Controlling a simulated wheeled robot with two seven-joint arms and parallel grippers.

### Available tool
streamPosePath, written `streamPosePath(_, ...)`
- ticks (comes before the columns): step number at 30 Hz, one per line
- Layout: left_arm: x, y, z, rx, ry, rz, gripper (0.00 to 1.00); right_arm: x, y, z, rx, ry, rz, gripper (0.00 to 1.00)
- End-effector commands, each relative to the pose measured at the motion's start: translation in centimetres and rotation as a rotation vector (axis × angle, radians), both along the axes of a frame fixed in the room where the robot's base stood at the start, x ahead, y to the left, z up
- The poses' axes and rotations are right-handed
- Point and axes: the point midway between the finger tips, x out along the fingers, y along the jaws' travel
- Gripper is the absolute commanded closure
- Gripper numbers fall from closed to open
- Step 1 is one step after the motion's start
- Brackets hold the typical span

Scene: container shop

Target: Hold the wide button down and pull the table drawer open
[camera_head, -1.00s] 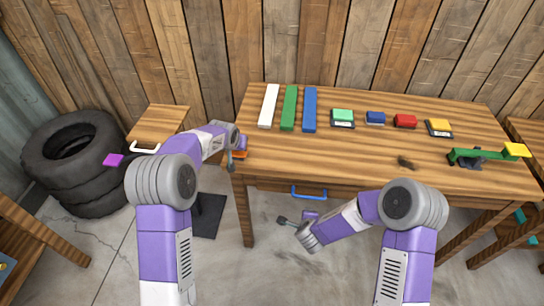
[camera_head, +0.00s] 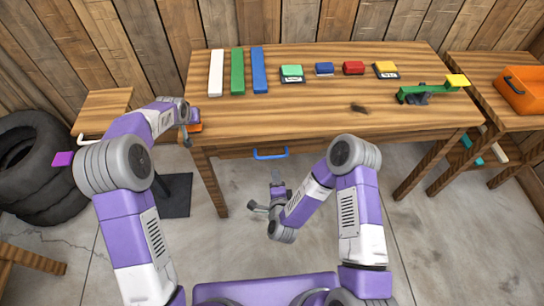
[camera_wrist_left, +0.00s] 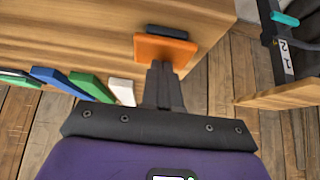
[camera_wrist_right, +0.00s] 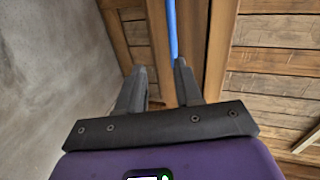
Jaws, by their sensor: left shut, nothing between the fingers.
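The wide orange button (camera_head: 195,127) is at the table's left end. It also shows in the left wrist view (camera_wrist_left: 165,48). My left gripper (camera_wrist_left: 160,68) is shut and empty, its fingertips at the orange face; they look in contact, but how far it is pressed I cannot tell. The table drawer (camera_head: 232,154) looks closed under the tabletop, with a blue handle (camera_head: 270,154). My right gripper (camera_head: 277,178) is below and in front of the handle. In the right wrist view its fingers (camera_wrist_right: 160,65) are open, and the blue handle (camera_wrist_right: 172,28) shows beyond them, nearer the right finger.
White, green and blue bars (camera_head: 238,72) and several small coloured blocks (camera_head: 324,69) lie on the table (camera_head: 300,115). An orange bin (camera_head: 520,88) is on a side table. Tyres (camera_head: 40,170) stand at left.

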Motion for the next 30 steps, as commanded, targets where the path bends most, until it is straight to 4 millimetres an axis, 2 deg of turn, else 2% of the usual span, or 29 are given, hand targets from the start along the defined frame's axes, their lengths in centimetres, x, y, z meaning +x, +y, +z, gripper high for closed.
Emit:
streamPosePath(6, -0.2, 0.0, -0.4, 0.001, 0.010, 0.001, 1.00, -0.8, 0.3, 1.0, 0.050, -0.099, -0.001, 0.65)
streamPosePath(10, -0.2, 0.0, -0.4, 0.001, 0.011, 0.001, 1.00, -0.1, 0.3, 1.0, 0.057, -0.114, -0.003, 0.65)
streamPosePath(24, -0.2, 0.0, -0.4, 0.001, 0.010, 0.001, 1.00, 8.3, 0.2, -0.7, 0.056, -0.114, -0.003, 0.65)
streamPosePath(30, -0.2, 0.0, -0.4, 0.001, 0.010, 0.001, 1.00, 10.3, 0.3, -1.2, 0.056, -0.111, -0.002, 0.65)
